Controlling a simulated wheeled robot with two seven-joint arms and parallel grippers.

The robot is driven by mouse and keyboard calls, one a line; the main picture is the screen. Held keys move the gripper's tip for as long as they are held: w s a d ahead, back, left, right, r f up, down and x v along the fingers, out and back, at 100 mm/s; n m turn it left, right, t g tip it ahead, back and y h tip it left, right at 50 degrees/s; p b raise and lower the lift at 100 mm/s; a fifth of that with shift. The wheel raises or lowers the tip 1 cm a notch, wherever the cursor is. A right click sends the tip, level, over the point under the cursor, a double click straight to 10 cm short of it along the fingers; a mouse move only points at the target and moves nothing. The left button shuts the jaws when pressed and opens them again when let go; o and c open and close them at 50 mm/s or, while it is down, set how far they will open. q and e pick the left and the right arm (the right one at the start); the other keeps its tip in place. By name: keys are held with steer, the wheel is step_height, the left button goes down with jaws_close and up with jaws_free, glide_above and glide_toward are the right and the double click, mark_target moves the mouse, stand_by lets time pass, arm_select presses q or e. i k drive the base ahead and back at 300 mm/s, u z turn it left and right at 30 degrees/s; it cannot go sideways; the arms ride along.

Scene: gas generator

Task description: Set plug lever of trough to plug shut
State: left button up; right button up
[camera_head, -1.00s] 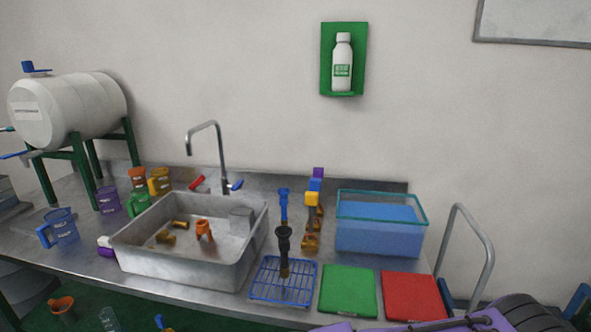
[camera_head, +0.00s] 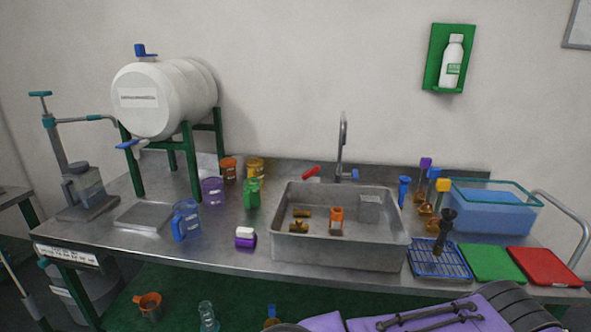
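A grey metal trough (camera_head: 340,256) is set in the steel bench, right of the middle of the head view. A tap (camera_head: 342,140) rises behind it. A red lever (camera_head: 311,172) sits at the trough's back left and a blue lever (camera_head: 350,176) at the foot of the tap. I cannot tell for certain which is the plug lever, or its setting. Inside the trough are brass pieces (camera_head: 299,227), an orange fitting (camera_head: 336,220) and a grey block (camera_head: 370,208); no water shows. Neither of my grippers is in view.
A white drum (camera_head: 160,97) on a green stand is at the left. Cups and a blue jug (camera_head: 186,220) stand left of the trough. Right are a blue rack (camera_head: 440,262), a blue-filled tank (camera_head: 490,210), and green (camera_head: 491,263) and red (camera_head: 543,266) mats.

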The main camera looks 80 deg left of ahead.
mark_target(315, 170)
steer(key=u, duration=1.6)
